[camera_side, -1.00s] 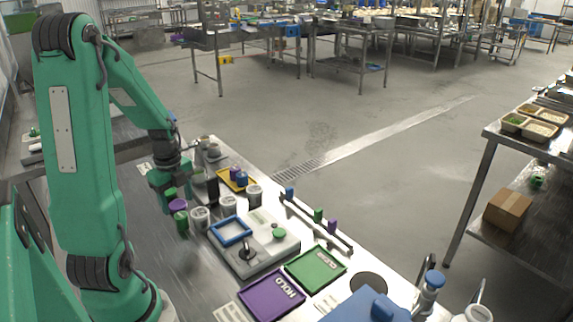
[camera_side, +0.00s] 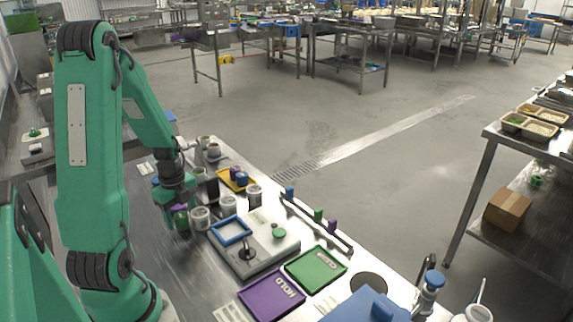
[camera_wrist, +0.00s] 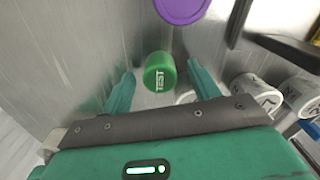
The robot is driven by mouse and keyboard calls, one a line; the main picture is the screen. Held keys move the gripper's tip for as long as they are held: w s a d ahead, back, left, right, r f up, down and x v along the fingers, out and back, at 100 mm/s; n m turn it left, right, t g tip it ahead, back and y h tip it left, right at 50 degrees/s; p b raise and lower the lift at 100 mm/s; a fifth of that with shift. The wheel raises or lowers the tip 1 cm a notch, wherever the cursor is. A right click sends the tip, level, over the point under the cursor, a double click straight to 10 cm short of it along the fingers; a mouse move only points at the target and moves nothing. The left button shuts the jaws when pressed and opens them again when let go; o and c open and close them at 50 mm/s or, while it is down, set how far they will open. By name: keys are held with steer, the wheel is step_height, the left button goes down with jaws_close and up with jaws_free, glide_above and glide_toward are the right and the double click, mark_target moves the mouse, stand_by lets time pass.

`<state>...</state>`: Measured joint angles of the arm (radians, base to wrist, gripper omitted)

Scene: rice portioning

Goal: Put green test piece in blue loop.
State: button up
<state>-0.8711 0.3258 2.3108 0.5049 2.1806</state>
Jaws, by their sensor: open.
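The green test piece (camera_wrist: 160,75) is a short cylinder with TEST on its face. In the wrist view it lies between the two fingers of my open gripper (camera_wrist: 162,88), with a gap on each side. In the side view the green piece (camera_side: 182,221) stands on the metal bench, partly hidden by my gripper (camera_side: 178,212), which is low over it. The blue loop (camera_side: 241,238) is a square blue frame lying on a grey device, to the right of my gripper.
A purple round piece (camera_wrist: 181,9) is just beyond the green one. White labelled cups (camera_side: 201,218) stand close on the right. A purple HOLD tray (camera_side: 262,309), a green tray (camera_side: 303,280) and a rail with coloured blocks (camera_side: 318,215) are farther right.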

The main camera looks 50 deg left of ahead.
mark_target(181, 215)
steer(key=c, duration=1.2)
steer(key=shift+o, duration=0.2)
steer(key=shift+r, duration=0.15)
step_height(181, 215, up, 10)
stand_by(0.5)
